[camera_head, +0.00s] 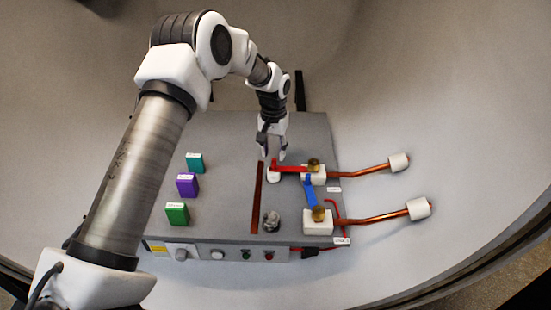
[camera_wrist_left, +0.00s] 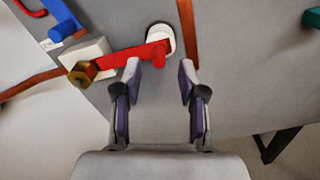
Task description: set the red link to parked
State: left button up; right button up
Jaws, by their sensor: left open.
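The red link (camera_head: 292,169) runs left from a brass knob (camera_head: 313,162) on the rear white block to a white round pad (camera_head: 273,177). In the left wrist view the red link (camera_wrist_left: 125,60) has an upturned red end over the white pad (camera_wrist_left: 163,38). My left gripper (camera_head: 274,155) points down at this end of the link. Its fingers are open, and in the left wrist view the gap between the fingertips (camera_wrist_left: 160,70) lies just below the link's red end, with nothing held. I cannot tell whether a finger touches the link. My right gripper is not in view.
A blue link (camera_head: 310,190) lies between the rear and front white blocks (camera_head: 318,228). Copper rods (camera_head: 375,216) stick out to the right. Teal, purple (camera_head: 187,185) and green blocks stand left on the grey box. A brown strip (camera_head: 257,198) and a clear knob (camera_head: 271,221) are nearby.

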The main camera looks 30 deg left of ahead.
aim_at(274, 159)
pick_arm(q)
jog(key=f, duration=0.4)
jog(key=shift+w+f, duration=0.2)
jog(key=shift+w, duration=0.1)
jog(key=shift+s+r, duration=0.15)
jog(key=shift+c, duration=0.6)
grip_shut()
jog(key=shift+a+p, duration=0.15)
jog(key=shift+p, duration=0.15)
